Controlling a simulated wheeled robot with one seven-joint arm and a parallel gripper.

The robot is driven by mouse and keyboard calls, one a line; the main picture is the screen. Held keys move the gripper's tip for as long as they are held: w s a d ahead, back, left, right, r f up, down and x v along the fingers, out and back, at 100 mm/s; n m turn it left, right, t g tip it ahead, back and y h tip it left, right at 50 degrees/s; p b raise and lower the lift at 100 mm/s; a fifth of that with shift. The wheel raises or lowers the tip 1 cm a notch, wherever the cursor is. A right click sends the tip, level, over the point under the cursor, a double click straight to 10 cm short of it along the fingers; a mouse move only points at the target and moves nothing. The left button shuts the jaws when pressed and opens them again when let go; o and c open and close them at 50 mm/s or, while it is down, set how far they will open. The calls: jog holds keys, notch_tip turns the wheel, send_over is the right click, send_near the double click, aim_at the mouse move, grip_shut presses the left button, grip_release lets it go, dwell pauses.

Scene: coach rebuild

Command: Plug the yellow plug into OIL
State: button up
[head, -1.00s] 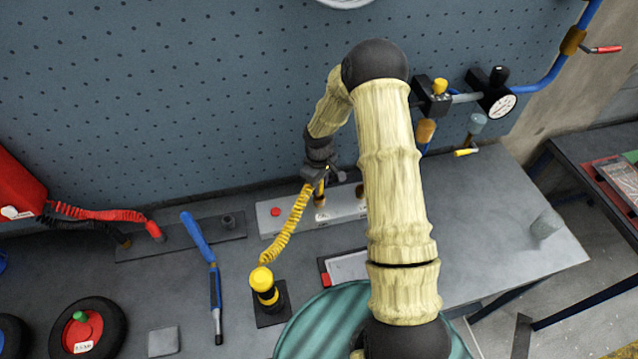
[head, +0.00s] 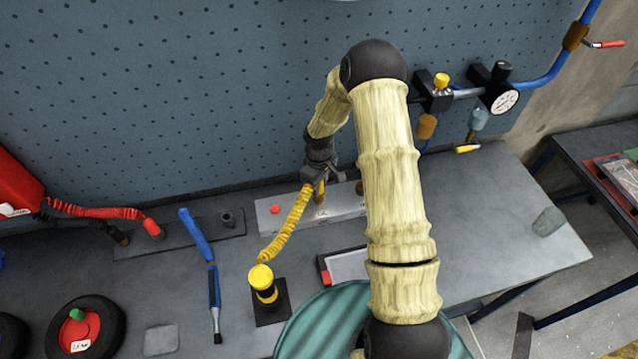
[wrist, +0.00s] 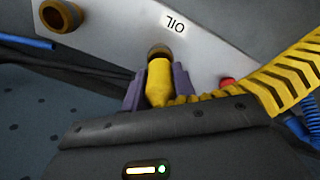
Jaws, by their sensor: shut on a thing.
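The yellow plug (wrist: 159,82) is held between the purple fingers of my gripper (wrist: 158,88) in the wrist view. Its tip is at the brass socket beside the OIL label (wrist: 175,22); I cannot tell whether it is inside or just in front. In the head view my gripper (head: 321,178) is over the grey socket strip (head: 268,218), with the plug partly hidden. The yellow coiled cord (head: 288,228) runs from the plug to a yellow-capped post (head: 262,277) on the bench.
Another brass socket (wrist: 61,15) is on the strip, and a red button (head: 275,209) is at its end. A blue-handled tool (head: 197,237), a red coiled hose (head: 98,211) and a wheel (head: 108,330) lie to the left. A pegboard wall (head: 180,90) stands behind.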

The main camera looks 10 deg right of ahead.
jog(key=shift+f+b, duration=0.45)
jog(key=shift+f, duration=0.15)
jog(key=o, duration=1.1)
jog(key=shift+r, duration=0.1)
notch_tip(320, 180, up, 17)
jog(key=b, duration=0.4)
jog(key=shift+r, duration=0.15)
